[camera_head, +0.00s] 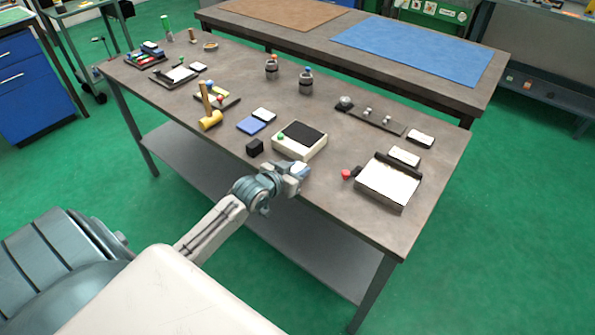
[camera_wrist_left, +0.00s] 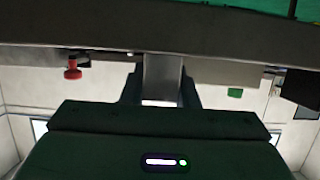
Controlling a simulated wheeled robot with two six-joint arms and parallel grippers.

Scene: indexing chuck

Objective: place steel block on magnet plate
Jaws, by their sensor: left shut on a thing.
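My left gripper (camera_head: 299,172) is at the table's front edge, in front of the cream box. It is shut on a grey metal block, the steel block (camera_wrist_left: 162,78), which shows between the fingers in the left wrist view. In the head view the block is mostly hidden by the gripper. The cream box (camera_head: 291,151) has a dark flat top and a green knob. A pale flat plate (camera_head: 388,184) with a dark back bar and a red knob lies to the right. I cannot tell which of these two is the magnet plate. My right gripper is not in view.
A black cube (camera_head: 255,147) sits left of the cream box. A dark fixture strip (camera_head: 375,120) lies behind to the right. Bare tabletop lies between the cream box and pale plate.

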